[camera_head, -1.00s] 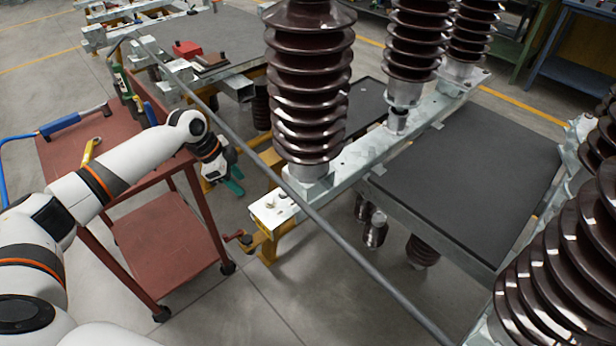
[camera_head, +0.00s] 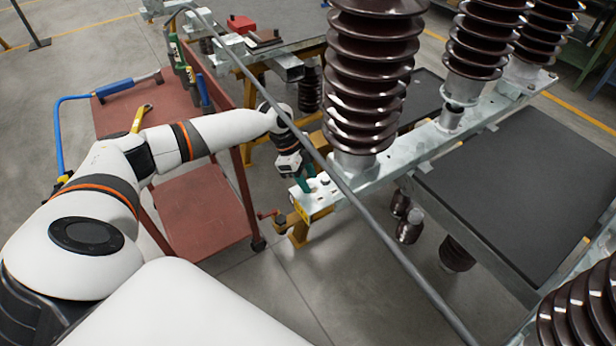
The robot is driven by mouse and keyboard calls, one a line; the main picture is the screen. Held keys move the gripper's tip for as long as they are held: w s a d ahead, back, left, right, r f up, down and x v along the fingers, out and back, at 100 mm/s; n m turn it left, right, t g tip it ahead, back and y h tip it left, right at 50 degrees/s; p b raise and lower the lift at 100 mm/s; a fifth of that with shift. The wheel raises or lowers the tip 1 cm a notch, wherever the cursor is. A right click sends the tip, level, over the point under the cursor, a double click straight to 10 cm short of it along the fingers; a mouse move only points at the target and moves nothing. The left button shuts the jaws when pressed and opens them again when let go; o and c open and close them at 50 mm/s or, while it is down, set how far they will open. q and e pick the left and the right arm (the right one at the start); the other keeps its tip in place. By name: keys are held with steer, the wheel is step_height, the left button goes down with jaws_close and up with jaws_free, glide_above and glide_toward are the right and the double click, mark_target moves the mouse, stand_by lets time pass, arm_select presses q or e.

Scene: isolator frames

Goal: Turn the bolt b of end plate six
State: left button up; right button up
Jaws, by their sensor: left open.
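The pale metal end plate (camera_head: 319,201) lies at the near end of a steel beam, in front of a tall brown insulator (camera_head: 368,82). Small bolt heads sit on it, but they are too small to tell apart and no label shows which is bolt b. My left gripper (camera_head: 305,182) has green fingers and is open, pointing down at the plate's far left edge. It is beside or just above the bolts; I cannot tell whether it touches one. My right gripper is not in view.
A long grey bar (camera_head: 330,170) slants across the view, close to my left wrist. A red cart (camera_head: 203,208) with tools stands at the left. A dark panel (camera_head: 510,180) lies to the right. Open floor shows in front of the plate.

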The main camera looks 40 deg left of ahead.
arm_select(q)
steer(key=shift+d+f, duration=0.1)
steer(key=shift+f, duration=0.2)
jaws_close()
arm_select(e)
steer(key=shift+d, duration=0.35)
arm_select(q)
steer(key=shift+r, duration=0.1)
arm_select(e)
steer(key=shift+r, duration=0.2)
